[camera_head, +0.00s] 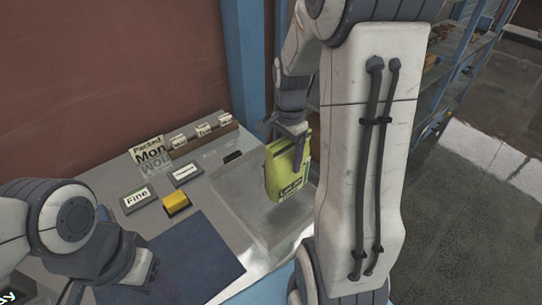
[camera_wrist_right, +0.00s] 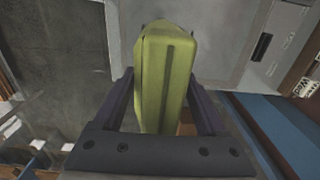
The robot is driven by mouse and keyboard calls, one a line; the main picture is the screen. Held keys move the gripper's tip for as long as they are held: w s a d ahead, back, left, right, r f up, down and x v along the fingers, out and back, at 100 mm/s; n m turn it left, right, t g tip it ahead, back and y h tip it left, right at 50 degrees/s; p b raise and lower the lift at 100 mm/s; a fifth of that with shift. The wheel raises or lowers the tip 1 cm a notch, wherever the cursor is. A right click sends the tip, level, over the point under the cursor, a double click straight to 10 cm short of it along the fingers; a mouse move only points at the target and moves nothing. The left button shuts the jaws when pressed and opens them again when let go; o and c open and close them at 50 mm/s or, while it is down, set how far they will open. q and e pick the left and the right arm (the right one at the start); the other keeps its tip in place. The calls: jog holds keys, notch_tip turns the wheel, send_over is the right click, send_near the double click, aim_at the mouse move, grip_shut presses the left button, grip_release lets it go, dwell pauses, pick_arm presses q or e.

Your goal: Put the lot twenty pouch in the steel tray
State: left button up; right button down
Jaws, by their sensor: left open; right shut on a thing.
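A yellow-green pouch (camera_head: 284,172) with dark print near its bottom hangs upright in my right gripper (camera_head: 291,132). Its print is too small to read fully in the head view. The right wrist view shows the pouch (camera_wrist_right: 166,75) between both fingers of the right gripper (camera_wrist_right: 165,110). The steel tray (camera_head: 240,215) lies on the table below and around the pouch's lower end, and its floor looks bare. The pouch appears above the tray; whether it touches is unclear. My left gripper (camera_head: 75,292) is at the lower left edge, its fingers mostly cut off.
A dark blue mat (camera_head: 195,250) lies in front of the tray. A sign reading Fine (camera_head: 137,199), a yellow block (camera_head: 176,203) and another label plate (camera_head: 186,174) stand left of it. Behind are a Packed Mon card (camera_head: 150,152) and a row of small cards (camera_head: 203,131).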

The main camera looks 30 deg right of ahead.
jog(key=w+f+p, duration=0.1)
jog(key=w+f, duration=0.2)
jog(key=f, duration=0.3)
jog(key=shift+w+p, duration=0.3)
jog(key=shift+p, duration=0.1)
jog(key=shift+d+f, duration=0.1)
jog(key=shift+f, duration=0.05)
